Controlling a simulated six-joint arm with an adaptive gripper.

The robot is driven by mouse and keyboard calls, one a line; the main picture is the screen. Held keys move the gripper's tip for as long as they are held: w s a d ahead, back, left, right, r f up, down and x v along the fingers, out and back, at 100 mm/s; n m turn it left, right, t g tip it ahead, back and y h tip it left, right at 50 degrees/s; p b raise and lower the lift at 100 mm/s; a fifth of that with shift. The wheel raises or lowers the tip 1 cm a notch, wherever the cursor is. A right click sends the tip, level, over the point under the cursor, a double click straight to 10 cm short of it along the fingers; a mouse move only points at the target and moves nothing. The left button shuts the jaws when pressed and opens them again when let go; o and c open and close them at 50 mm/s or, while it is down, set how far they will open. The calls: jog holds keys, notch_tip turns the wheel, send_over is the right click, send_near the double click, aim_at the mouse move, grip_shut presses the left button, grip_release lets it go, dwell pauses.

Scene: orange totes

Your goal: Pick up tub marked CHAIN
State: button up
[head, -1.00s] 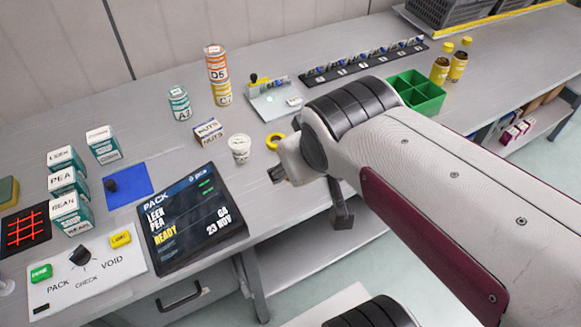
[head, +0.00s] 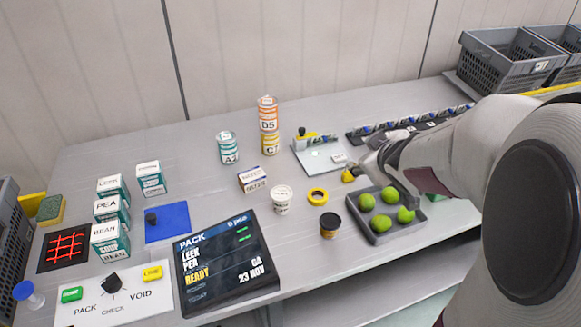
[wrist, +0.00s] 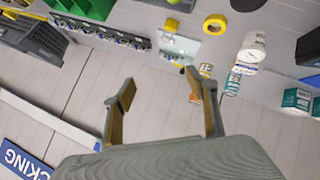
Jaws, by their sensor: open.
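A white tub (head: 281,199) with dark lettering stands upright on the grey table, just right of the NUTS box. Its print is too small to read surely. It also shows in the wrist view (wrist: 251,50), at the upper right. My gripper (wrist: 168,97) is open, with nothing between its two fingers. In the wrist view the tub lies beyond the fingers and to their right, well apart from them. In the head view my arm reaches in from the right, and its end is above the table to the right of the tub.
The NUTS box (head: 252,179), a yellow tape ring (head: 317,196) and a dark-lidded jar (head: 329,225) stand near the tub. A grey tray (head: 378,237) holds several green balls. Cans (head: 228,148) stand behind. The PACK screen (head: 222,262) lies in front.

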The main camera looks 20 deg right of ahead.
aim_at(336, 223)
jog(key=f+n+y, duration=0.1)
jog(key=f+y, duration=0.1)
jog(key=f, duration=0.2)
jog(key=f+n+y, duration=0.1)
jog(key=f+y, duration=0.2)
jog(key=f, duration=0.2)
jog(key=s+a+f+n+y, duration=0.1)
jog(key=f+n+y, duration=0.1)
jog(key=f+y, duration=0.1)
jog(key=shift+f, duration=0.85)
jog(key=s+y, duration=0.1)
jog(key=s+a+f+y, duration=0.2)
jog(key=shift+s+a, duration=0.1)
jog(key=shift+s, duration=0.3)
jog(key=shift+s+a+f+y, duration=0.15)
jog(key=shift+s+a+y, duration=0.25)
jog(key=shift+s+y, duration=0.3)
jog(key=shift+w, duration=0.1)
jog(key=shift+x, duration=1.25)
jog(key=shift+w, duration=0.1)
